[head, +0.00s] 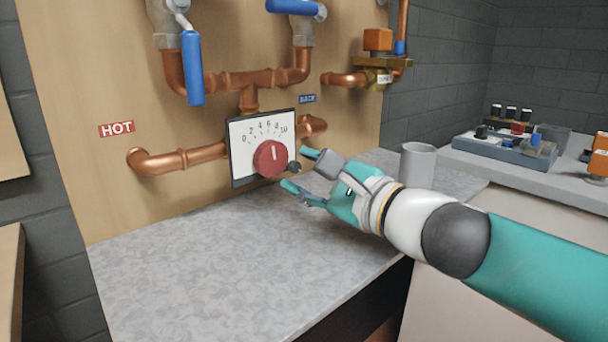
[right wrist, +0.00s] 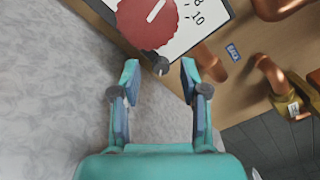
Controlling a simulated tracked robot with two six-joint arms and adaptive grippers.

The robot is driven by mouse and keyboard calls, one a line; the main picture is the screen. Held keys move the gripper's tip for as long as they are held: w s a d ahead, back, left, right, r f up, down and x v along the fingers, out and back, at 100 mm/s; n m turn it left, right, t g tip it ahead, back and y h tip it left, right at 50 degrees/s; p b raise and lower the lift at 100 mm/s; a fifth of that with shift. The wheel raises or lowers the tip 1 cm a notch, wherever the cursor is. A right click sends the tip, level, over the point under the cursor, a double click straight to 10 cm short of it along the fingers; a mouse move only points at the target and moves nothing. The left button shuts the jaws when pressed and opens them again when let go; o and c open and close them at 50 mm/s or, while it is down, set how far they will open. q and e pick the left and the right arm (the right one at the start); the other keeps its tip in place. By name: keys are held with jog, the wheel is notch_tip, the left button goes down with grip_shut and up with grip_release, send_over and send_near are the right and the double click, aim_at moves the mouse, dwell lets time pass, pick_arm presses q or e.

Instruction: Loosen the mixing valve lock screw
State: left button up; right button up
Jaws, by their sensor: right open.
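The mixing valve has a white dial plate (head: 262,129) numbered 0 to 10 and a red round knob (head: 270,158) with a white pointer line. The lock screw (head: 294,167) is a small dark knob at the red knob's right side. In the right wrist view the lock screw (right wrist: 161,67) sits between and just beyond my fingertips, with the red knob (right wrist: 148,20) above it. My right gripper (head: 300,170) is open, its fingers pointing at the lock screw; I see no contact. It also shows in the right wrist view (right wrist: 160,76). My left gripper is not in view.
Copper pipes (head: 190,158) run along the wooden board around the valve. A blue lever handle (head: 194,68) hangs above left. A grey cup (head: 418,165) stands behind my right wrist. A grey tray (head: 505,148) of small parts is at right. The counter's front left (head: 200,270) is clear.

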jog(key=shift+w+a, duration=0.15)
jog(key=shift+w, duration=0.1)
grip_shut()
jog(key=shift+f+n+b, duration=0.2)
jog(key=shift+n+b, duration=0.65)
jog(key=shift+n, duration=0.35)
jog(key=n+b, duration=0.1)
jog(key=n, duration=0.1)
jog(key=shift+a+n, duration=0.1)
jog(key=shift+n, duration=0.3)
grip_release()
jog(key=shift+r, duration=0.1)
